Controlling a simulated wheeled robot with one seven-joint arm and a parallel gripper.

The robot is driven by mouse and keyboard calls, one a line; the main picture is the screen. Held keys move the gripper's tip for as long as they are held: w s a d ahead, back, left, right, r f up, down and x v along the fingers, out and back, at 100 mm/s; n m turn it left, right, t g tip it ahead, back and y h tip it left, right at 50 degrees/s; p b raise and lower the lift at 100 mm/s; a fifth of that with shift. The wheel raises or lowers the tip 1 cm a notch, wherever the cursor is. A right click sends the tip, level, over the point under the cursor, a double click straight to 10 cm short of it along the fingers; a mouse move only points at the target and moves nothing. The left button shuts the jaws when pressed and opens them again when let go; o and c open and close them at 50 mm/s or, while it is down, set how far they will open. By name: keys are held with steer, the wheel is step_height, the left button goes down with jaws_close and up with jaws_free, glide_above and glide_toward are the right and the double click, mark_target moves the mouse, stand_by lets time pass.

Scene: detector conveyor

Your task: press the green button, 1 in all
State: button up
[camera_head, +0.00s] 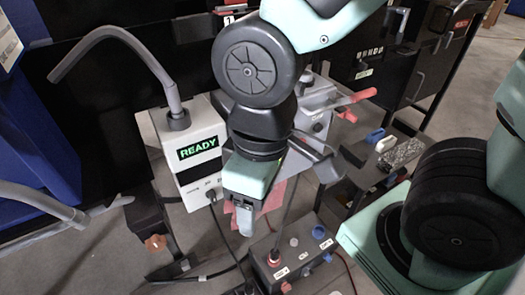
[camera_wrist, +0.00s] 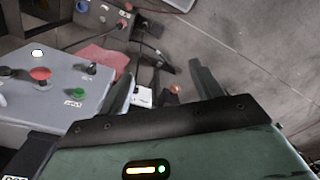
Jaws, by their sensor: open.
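The green button (camera_wrist: 80,93) sits on the sloped top of a grey control box (camera_wrist: 58,112) at the left of the wrist view. A red button (camera_wrist: 40,73) and a small dark knob are on the same panel. My gripper (camera_wrist: 163,82) is open, with its two fingers apart and nothing seen between them. In the wrist view the green button lies to the left of the left finger, with a visible gap. I cannot make out the green button in the head view, where my arm covers part of the benchtop equipment.
A box with a lit READY display (camera_head: 198,147) stands left of my arm in the head view. A small grey button box (camera_head: 290,255) with red and blue knobs is below, with cables around it. A red cloth (camera_wrist: 100,60) lies beyond the control box.

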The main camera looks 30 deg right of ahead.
jaws_close()
stand_by(1.7)
